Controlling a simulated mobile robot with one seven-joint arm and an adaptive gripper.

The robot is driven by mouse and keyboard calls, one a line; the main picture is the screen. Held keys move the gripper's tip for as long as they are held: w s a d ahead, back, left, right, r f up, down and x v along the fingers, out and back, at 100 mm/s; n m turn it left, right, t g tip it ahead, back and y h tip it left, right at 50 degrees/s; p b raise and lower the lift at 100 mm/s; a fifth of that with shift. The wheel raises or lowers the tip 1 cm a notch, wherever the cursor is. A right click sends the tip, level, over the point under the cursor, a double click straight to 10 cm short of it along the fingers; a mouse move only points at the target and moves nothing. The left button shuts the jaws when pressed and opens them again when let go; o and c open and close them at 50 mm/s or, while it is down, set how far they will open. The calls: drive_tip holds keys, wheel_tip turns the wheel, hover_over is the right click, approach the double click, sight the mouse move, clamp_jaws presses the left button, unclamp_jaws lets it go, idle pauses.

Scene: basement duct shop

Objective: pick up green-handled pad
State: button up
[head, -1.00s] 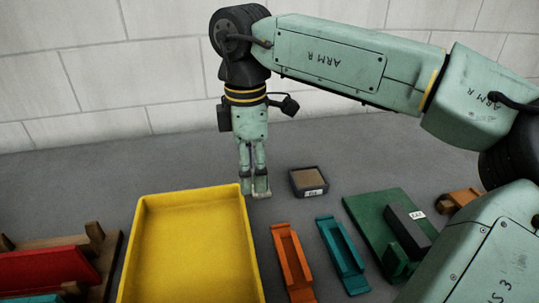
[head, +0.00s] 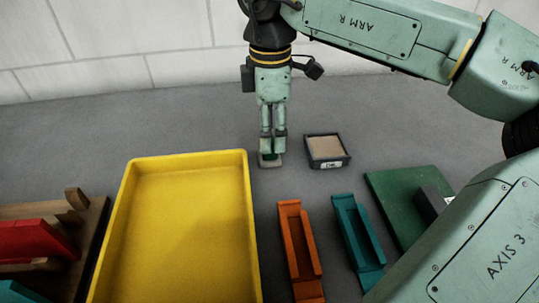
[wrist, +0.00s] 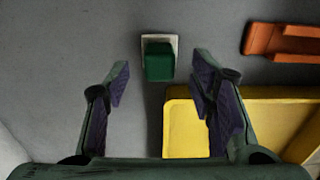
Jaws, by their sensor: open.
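The green-handled pad is a pale square plate with a dark green block handle (wrist: 159,61), in the upper middle of the wrist view. In the head view the pad (head: 270,160) sits on the grey bench, directly below my gripper and partly hidden by its fingers. My gripper (head: 272,143) points straight down, fingers spread and empty. In the wrist view my gripper's fingertips (wrist: 161,77) stand left and right of the handle, with a gap on each side. I cannot tell how far above the bench the tips are.
A yellow tray (head: 190,225) stands close on the pad's left in the head view. A dark box with a tan top (head: 327,147) is close on the right. Orange (head: 299,250) and teal (head: 357,240) holders and a green board (head: 400,200) lie nearer. A wooden rack (head: 82,215) is far left.

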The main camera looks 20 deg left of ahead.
sight(273, 159)
wheel_tip(273, 159, down, 4)
drive_tip(key=shift+f+b, duration=0.25)
drive_tip(key=shift+b, duration=0.65)
drive_tip(key=shift+r, duration=0.1)
clamp_jaws()
